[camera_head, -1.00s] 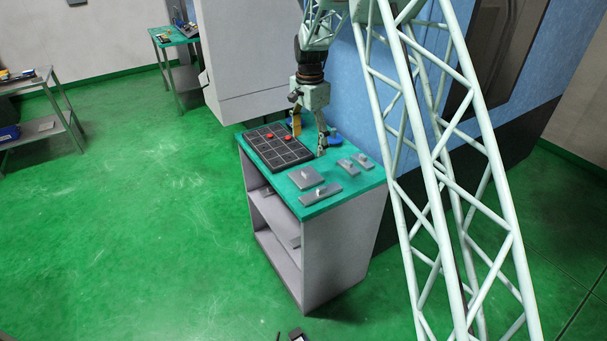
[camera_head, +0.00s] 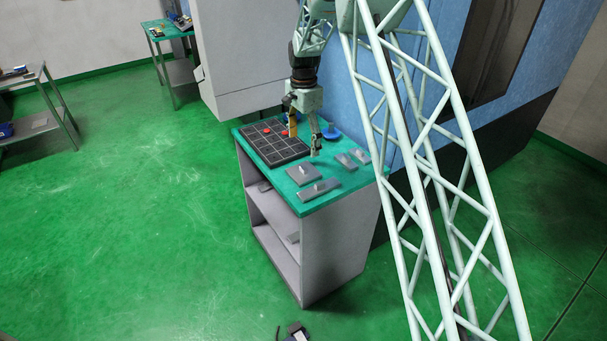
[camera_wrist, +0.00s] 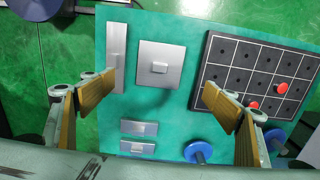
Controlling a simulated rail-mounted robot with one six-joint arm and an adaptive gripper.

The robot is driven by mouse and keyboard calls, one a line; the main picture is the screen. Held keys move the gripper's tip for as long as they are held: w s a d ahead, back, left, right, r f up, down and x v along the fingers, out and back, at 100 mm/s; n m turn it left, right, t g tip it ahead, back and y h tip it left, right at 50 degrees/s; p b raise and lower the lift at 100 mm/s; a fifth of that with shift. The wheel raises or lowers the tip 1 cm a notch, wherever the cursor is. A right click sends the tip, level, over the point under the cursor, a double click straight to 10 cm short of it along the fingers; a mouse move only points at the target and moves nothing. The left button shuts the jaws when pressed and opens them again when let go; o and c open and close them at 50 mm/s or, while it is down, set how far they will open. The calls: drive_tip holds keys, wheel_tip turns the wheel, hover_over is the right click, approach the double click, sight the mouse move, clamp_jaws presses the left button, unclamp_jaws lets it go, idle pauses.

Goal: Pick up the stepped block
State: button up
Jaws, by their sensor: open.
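Several grey metal pieces lie on the green tabletop (camera_head: 330,190), and I cannot tell for certain which is the stepped block. A square plate with a raised knob (camera_head: 303,174) shows in the wrist view (camera_wrist: 161,64) near the middle. A long bar with a raised part (camera_head: 320,190) lies beside it (camera_wrist: 116,50). Two small bars (camera_wrist: 139,127) (camera_wrist: 137,146) lie nearer the gripper in the wrist view. My gripper (camera_head: 304,142) is open and empty above the tabletop. In the wrist view its fingers (camera_wrist: 160,92) are spread wide, with bare green surface and the square plate between them.
A dark gridded tray (camera_head: 268,142) with red knobs (camera_wrist: 252,105) lies at the table's left. Blue round-based pieces (camera_wrist: 198,152) stand near the wrist view's lower edge. A blue machine wall (camera_head: 345,80) rises behind. Open green floor (camera_head: 130,200) lies left.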

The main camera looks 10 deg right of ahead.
hover_over(304, 168)
drive_tip(key=shift+w+f, duration=0.15)
drive_tip(key=shift+f, duration=3.6)
drive_tip(key=shift+f, duration=0.1)
drive_tip(key=shift+f, duration=2.5)
drive_tip(key=shift+c, duration=0.7)
